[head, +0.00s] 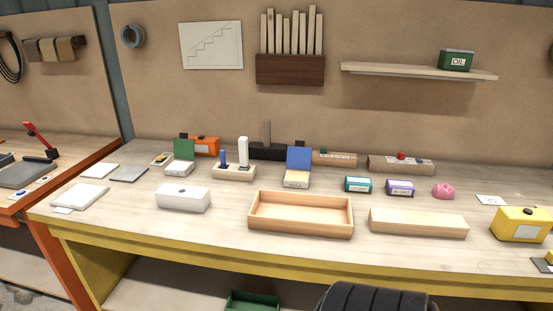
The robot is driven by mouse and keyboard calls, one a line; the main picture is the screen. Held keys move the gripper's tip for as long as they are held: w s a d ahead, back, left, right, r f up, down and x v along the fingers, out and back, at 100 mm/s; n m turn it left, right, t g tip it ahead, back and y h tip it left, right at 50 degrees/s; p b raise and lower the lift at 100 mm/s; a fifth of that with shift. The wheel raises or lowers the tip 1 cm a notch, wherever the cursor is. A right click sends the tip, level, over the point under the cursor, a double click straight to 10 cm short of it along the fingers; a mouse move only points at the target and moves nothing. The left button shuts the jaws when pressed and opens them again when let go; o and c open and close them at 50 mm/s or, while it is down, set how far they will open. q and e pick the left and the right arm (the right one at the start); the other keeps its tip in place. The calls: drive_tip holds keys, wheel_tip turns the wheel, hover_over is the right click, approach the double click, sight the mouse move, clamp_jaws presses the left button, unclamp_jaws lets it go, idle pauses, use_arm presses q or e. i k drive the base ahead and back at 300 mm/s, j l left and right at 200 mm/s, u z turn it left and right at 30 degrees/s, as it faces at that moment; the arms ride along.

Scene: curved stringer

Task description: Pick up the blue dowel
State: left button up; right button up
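The blue dowel (223,158) is a small dark blue upright peg. It stands at the left end of a light wooden block (235,175), toward the back of the workbench and left of centre. A taller white peg (243,150) stands on the same block to its right. The lower end of the blue dowel is hidden in or behind the block; I cannot tell which. Neither of my grippers shows in the head view.
In front are a white box (183,198), an open wooden tray (301,230) and a long wooden block (418,223). A green-lidded box (183,160) stands left of the dowel, a blue-lidded box (298,167) to the right. The bench's front strip is clear.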

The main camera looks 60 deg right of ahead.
sight(222, 151)
drive_tip(key=l+z, duration=0.3)
drive_tip(key=z, duration=0.15)
drive_tip(key=i+l+z, duration=0.1)
drive_tip(key=l+z, duration=0.2)
drive_tip(key=z, duration=0.2)
drive_tip(key=i+l+z, duration=0.1)
drive_tip(key=l+z, duration=0.15)
drive_tip(key=z, duration=0.2)
